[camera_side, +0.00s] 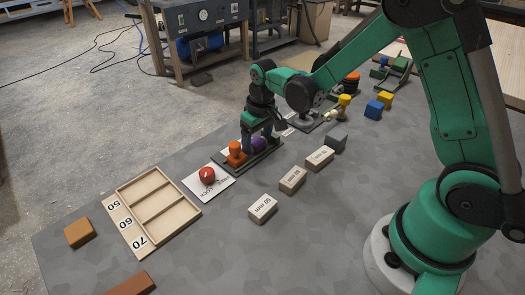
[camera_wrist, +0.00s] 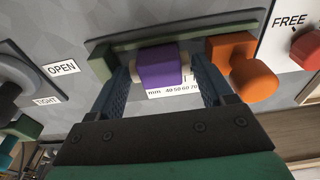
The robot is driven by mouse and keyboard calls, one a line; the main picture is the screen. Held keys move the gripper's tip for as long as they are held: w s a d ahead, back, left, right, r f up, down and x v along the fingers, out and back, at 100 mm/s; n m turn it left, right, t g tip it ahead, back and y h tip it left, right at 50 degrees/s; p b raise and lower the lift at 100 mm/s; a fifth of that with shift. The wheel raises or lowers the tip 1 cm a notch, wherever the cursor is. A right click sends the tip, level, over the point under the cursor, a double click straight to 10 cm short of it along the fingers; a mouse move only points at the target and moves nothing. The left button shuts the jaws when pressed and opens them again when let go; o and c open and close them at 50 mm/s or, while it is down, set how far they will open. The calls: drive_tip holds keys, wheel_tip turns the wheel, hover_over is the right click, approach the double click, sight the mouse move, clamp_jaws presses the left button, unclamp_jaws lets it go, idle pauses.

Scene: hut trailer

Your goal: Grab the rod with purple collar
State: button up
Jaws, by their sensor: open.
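The purple collar (camera_wrist: 162,69) is a block on a short pale rod, whose ends show on both sides of it in the wrist view. It lies against a dark green fixture (camera_wrist: 180,40). In the side view the purple collar (camera_side: 258,145) is partly hidden by my gripper (camera_side: 261,132). My gripper (camera_wrist: 160,73) is open, with one finger on each side of the collar in the wrist view. I cannot tell whether the fingers touch the rod. An orange knobbed piece (camera_wrist: 245,68) stands just right of the right finger.
A red knob (camera_side: 207,175) sits on a white card beside the fixture. A wooden tray (camera_side: 190,212) with compartments is at the left. Several labelled blocks (camera_side: 292,181) lie in front of the fixture. A blue block (camera_side: 374,109) is at the right.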

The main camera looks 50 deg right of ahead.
drive_tip(key=c, duration=0.9)
